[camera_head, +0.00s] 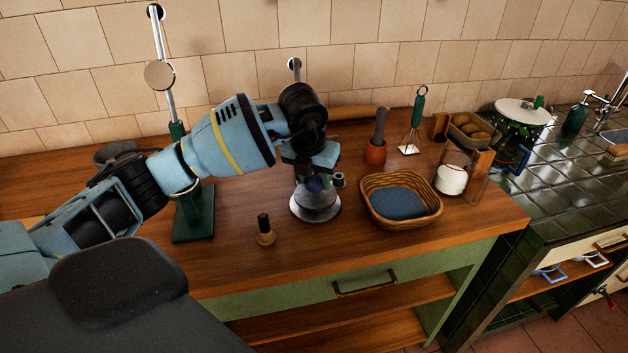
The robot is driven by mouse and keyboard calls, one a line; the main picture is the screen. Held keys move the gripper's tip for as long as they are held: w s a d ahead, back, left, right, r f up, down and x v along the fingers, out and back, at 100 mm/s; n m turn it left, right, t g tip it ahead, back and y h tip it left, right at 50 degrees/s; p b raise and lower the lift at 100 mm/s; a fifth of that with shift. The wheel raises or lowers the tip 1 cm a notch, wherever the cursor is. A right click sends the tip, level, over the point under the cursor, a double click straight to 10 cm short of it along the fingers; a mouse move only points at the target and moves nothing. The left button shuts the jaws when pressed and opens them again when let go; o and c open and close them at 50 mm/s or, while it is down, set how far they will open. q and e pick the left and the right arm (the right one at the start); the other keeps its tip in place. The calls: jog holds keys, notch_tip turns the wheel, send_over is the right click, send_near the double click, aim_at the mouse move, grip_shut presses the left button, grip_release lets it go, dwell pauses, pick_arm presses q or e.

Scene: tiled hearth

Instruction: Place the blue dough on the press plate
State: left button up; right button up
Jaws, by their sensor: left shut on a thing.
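My left gripper (312,176) reaches in from the left and points down over the counter. It is shut on the blue dough (314,185), a small dark blue lump partly hidden by the fingers. The press plate (316,208), a round silver disc, lies on the wooden counter directly below the dough. The dough is low over the plate; I cannot tell whether it touches. The press's upper parts are mostly hidden behind my gripper. My right gripper is not in view.
A wicker basket (431,207) with a blue cloth (398,203) stands right of the plate. A small wooden-based stamp (265,237) stands front left. A green stand (207,222) is further left. A terracotta pot (376,154) is behind. The counter's front middle is clear.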

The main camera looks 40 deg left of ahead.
aim_at(308, 197)
pick_arm(q)
jog(key=shift+f, duration=0.65)
jog(key=shift+f, duration=0.2)
jog(key=o, duration=1)
jog(key=shift+c, duration=0.2)
jog(key=a+v, duration=0.1)
jog(key=v, duration=1.1)
jog(key=shift+d+r+p, duration=0.25)
jog(key=shift+d+p, duration=0.05)
jog(key=shift+d, duration=0.15)
jog(key=shift+w, duration=0.1)
